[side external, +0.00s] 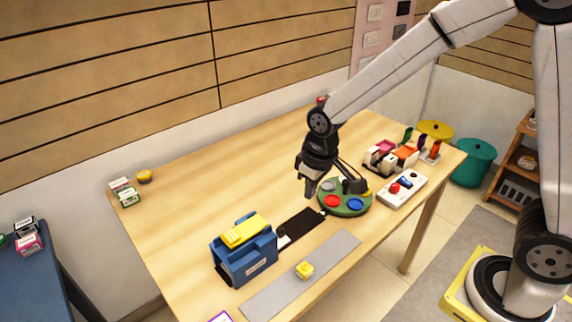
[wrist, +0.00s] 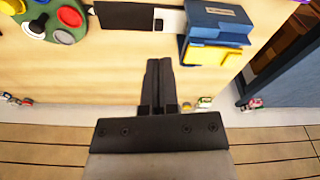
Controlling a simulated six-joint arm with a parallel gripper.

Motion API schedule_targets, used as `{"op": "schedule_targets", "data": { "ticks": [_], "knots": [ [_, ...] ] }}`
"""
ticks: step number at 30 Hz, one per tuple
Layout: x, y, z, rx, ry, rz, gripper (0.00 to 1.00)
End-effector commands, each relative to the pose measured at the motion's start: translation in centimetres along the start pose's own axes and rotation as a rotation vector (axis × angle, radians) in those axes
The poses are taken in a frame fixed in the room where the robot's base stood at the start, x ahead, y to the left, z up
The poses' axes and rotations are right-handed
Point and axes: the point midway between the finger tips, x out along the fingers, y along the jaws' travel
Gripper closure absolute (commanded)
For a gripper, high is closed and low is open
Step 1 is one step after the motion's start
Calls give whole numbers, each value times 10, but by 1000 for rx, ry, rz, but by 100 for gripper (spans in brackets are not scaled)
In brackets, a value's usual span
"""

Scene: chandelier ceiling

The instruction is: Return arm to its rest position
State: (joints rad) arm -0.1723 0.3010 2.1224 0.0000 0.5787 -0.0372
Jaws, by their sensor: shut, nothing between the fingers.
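My gripper (side external: 310,186) hangs above the wooden table (side external: 190,185), just left of a round green base with coloured discs, in the side external view. In the wrist view my gripper (wrist: 159,64) points toward the table with its two black fingers together and nothing between them. The dark wrist joint and white arm links reach in from the upper right. The fingers appear clear of the objects around them.
The green base (side external: 345,209) carries red, blue and grey discs. The table's back left is mostly clear.

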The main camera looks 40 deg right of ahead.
Motion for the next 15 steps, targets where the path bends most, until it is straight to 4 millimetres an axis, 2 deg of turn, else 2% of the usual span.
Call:
{"op": "schedule_targets", "data": {
  "ticks": [3, 9, 15],
  "knots": [
    [-6, 17, 30, 59, 25, 8, 100],
    [-10, 35, 78, 143, 63, 22, 100],
    [-11, 43, 109, 195, 87, 31, 100]
  ]
}}
